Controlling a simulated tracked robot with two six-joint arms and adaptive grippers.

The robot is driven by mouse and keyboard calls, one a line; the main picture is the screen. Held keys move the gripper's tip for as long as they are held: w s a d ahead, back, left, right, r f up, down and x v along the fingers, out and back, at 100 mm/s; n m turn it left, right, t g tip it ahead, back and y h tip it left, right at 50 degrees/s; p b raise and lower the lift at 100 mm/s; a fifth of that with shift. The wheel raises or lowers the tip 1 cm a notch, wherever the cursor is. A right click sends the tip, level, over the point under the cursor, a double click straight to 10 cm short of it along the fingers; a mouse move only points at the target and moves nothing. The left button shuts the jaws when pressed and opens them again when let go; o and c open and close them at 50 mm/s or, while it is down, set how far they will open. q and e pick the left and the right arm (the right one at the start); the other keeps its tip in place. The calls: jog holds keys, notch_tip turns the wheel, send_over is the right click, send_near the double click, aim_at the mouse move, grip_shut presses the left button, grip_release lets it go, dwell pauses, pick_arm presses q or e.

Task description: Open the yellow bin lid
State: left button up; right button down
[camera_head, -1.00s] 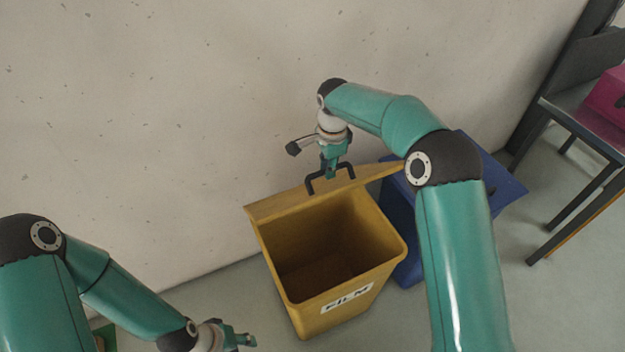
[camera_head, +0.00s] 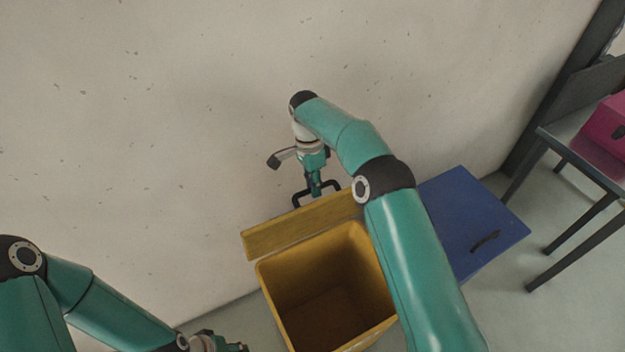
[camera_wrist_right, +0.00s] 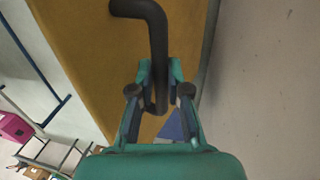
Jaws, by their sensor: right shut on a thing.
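The yellow bin (camera_head: 325,300) stands by the wall with its dark inside in view. Its yellow lid (camera_head: 300,226) is tilted up at the back edge, near the wall. My right gripper (camera_head: 314,190) is shut on the lid's black handle (camera_head: 331,187). The right wrist view shows the handle (camera_wrist_right: 155,50) running between the two fingers (camera_wrist_right: 160,100), with the yellow lid (camera_wrist_right: 95,50) behind it. My left gripper (camera_head: 235,346) is at the bottom edge, cut off by the frame, and whether it is open or shut is unclear.
A blue bin with a closed blue lid (camera_head: 470,220) stands to the right of the yellow bin, partly behind my right arm. A dark table (camera_head: 585,165) with a magenta box (camera_head: 605,128) is at the far right. The wall is close behind the bins.

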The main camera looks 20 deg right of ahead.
pick_arm(q)
jog(key=shift+d, duration=0.2)
pick_arm(e)
jog(key=shift+w+d+f, duration=0.1)
jog(key=shift+d+f, duration=0.2)
jog(key=c, duration=1.5)
grip_release()
jog(key=o, duration=0.4)
jog(key=shift+w+f, duration=0.15)
jog(key=shift+w, duration=0.15)
jog(key=shift+c, duration=0.2)
jog(key=shift+s+a+r, duration=0.2)
jog(key=shift+s+r, duration=0.05)
pick_arm(q)
jog(key=shift+w+d, duration=0.15)
pick_arm(e)
jog(key=shift+w, duration=0.1)
